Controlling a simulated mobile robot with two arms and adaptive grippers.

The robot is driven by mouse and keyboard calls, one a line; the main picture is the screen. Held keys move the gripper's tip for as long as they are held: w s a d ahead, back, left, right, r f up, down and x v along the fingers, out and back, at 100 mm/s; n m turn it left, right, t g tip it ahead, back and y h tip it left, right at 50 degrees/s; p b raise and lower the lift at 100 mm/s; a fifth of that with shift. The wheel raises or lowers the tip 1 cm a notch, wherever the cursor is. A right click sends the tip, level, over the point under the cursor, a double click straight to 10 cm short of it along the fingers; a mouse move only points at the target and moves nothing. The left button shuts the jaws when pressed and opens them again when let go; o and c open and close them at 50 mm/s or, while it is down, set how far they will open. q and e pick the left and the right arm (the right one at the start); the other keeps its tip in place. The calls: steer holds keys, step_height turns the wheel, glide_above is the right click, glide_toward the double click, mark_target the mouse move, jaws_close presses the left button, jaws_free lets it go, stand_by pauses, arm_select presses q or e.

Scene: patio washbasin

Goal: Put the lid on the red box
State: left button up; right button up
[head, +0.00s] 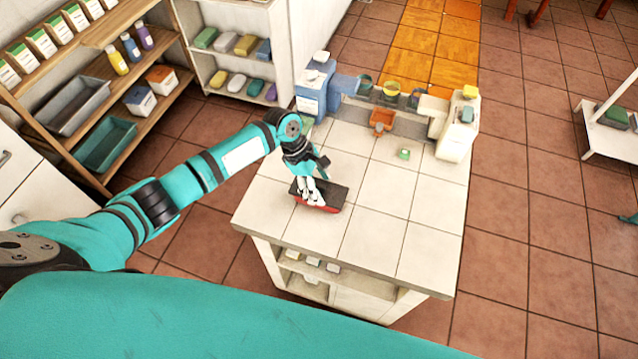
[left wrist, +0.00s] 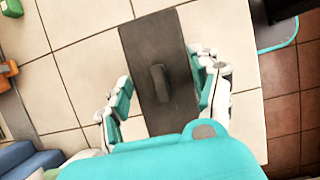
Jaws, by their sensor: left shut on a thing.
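The lid (head: 333,192) is a dark, flat, oblong plate. In the left wrist view the lid (left wrist: 145,45) shows a raised dark handle in its middle. My left gripper (head: 311,192) is shut on the lid, with its fingers along the two long sides, as the left wrist view (left wrist: 162,92) shows. The red box (head: 322,207) is on the white tiled counter, directly under the lid. Only a red strip of its near side shows; the lid hides it in the left wrist view. I cannot tell whether the lid rests fully on it. My right gripper is not in view.
The tiled counter (head: 415,225) is mostly bare to the right of the box. A small green item (head: 404,154) and an orange container (head: 382,119) are farther back. A blue dispenser (head: 312,95) stands at the back left, and shelves (head: 110,60) are beyond the arm.

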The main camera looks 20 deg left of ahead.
arm_select(q)
steer(key=o, duration=1.3)
steer(key=shift+o, duration=0.2)
step_height(320, 180, up, 5)
steer(key=p, duration=0.6)
steer(key=shift+r, duration=0.1)
steer(key=shift+r+p, duration=0.95)
steer(key=shift+p, duration=0.1)
jaws_close()
